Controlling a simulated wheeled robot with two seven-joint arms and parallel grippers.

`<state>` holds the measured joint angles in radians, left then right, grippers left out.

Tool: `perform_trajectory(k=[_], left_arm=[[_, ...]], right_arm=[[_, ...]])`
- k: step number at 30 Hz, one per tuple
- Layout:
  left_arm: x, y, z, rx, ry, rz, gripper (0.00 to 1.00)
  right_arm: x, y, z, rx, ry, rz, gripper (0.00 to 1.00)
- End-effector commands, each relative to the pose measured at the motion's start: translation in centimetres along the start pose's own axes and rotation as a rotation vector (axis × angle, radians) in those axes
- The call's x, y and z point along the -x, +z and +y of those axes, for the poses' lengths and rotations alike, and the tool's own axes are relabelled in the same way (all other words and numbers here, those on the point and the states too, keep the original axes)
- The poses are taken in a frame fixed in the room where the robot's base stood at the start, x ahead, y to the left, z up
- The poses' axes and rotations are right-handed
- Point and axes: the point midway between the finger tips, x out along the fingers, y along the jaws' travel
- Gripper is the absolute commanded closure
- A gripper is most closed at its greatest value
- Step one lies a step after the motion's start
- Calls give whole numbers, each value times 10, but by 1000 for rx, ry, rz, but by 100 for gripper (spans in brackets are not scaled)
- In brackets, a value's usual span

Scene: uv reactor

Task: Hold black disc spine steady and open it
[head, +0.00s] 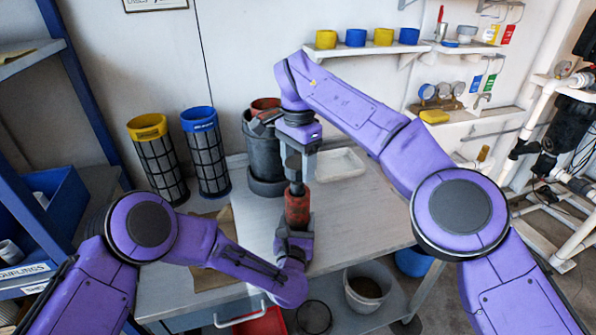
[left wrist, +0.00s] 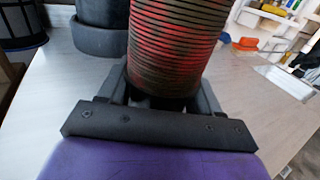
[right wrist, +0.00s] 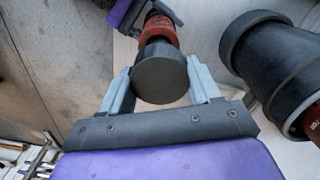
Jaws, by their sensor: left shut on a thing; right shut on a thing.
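A stack of thin red and dark discs (head: 297,208) stands upright above the worktable; its ribbed side fills the top of the left wrist view (left wrist: 176,48). My left gripper (head: 293,228) is shut on its lower part from below. The black spine end (right wrist: 160,78) sits at the top of the stack, round and dark in the right wrist view. My right gripper (head: 298,176) comes from above and is shut on this black end, one finger on each side. The grippers face each other along the stack. Whether the spine has loosened cannot be seen.
A black housing (head: 263,150) with a red interior stands close behind the stack. Yellow-topped (head: 160,165) and blue-topped (head: 207,160) mesh cartridges stand left of it. A white tray (head: 340,165) lies behind right. The tabletop (head: 365,220) is clear on the right. A bucket (head: 368,285) sits below.

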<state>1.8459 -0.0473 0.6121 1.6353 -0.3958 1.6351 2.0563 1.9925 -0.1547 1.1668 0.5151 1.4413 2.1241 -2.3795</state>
Motion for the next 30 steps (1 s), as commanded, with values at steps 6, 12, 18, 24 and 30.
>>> perform_trajectory(k=[6, 12, 18, 24, 30], left_arm=[[0, 0, 0, 0, 0, -1, 100], [0, 1, 0, 0, 0, -1, 14], [0, 0, 0, 0, 0, -1, 7], [4, 0, 0, 0, -1, -1, 7], [45, -2, -1, 0, -4, 1, 7]], right_arm=[[16, 0, 0, 1, 0, 0, 74], [16, 0, 0, 1, 0, -1, 74], [15, 0, 0, 1, 0, -1, 74], [14, 0, 0, 1, 0, -1, 74], [6, 0, 0, 1, 0, -1, 74]])
